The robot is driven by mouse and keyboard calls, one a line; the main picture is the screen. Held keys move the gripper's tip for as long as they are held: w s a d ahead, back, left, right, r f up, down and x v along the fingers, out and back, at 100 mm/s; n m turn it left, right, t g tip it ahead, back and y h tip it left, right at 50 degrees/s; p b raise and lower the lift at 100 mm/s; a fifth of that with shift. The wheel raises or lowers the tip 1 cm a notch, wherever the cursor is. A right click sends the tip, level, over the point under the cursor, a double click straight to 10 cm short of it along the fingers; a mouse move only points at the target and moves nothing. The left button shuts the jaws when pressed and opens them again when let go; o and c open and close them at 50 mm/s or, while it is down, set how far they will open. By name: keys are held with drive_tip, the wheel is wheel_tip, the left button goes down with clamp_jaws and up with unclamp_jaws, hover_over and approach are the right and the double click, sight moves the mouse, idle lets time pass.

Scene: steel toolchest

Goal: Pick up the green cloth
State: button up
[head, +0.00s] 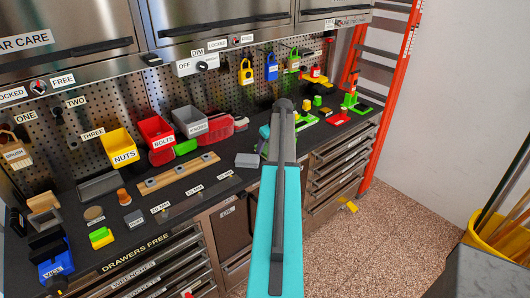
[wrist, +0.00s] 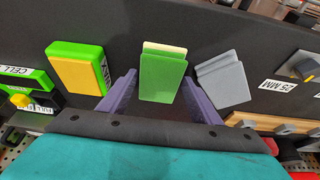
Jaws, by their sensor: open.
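A green, flat, folded-looking piece, the green cloth (wrist: 163,78), lies on the dark worktop in the middle of the wrist view. A pale yellow edge shows at its far end. My gripper (wrist: 158,84) is open, with its two purple fingers apart on either side of the green piece in the picture. I see no grip on it, and the remaining height above it is hard to tell. In the head view my arm hides the green piece and most of the gripper.
A grey folded piece (wrist: 223,80) lies close on the right, also in the head view (head: 247,160). A green-and-yellow block (wrist: 76,72) lies on the left. A wooden rail (head: 178,174) and bins, including a red bin (head: 156,131), stand nearby. The pegboard (head: 224,90) rises behind.

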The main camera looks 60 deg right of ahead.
drive_tip(key=shift+f, duration=0.25)
idle(0.5)
drive_tip(key=c, duration=0.9)
drive_tip(key=shift+r, duration=0.15)
drive_tip(key=shift+r, duration=0.15)
drive_tip(key=shift+r+b, duration=1.15)
drive_tip(key=shift+r, duration=0.55)
drive_tip(key=s+b, duration=0.1)
drive_tip(key=s, duration=0.4)
drive_tip(key=s+a+r+b, duration=0.1)
drive_tip(key=s+b, duration=0.1)
drive_tip(key=s, duration=0.3)
drive_tip(key=s+a+b, duration=0.1)
drive_tip(key=s+b, duration=0.1)
drive_tip(key=s, duration=0.4)
drive_tip(key=shift+a+r, duration=0.15)
drive_tip(key=shift+r, duration=0.1)
drive_tip(key=shift+w, duration=0.1)
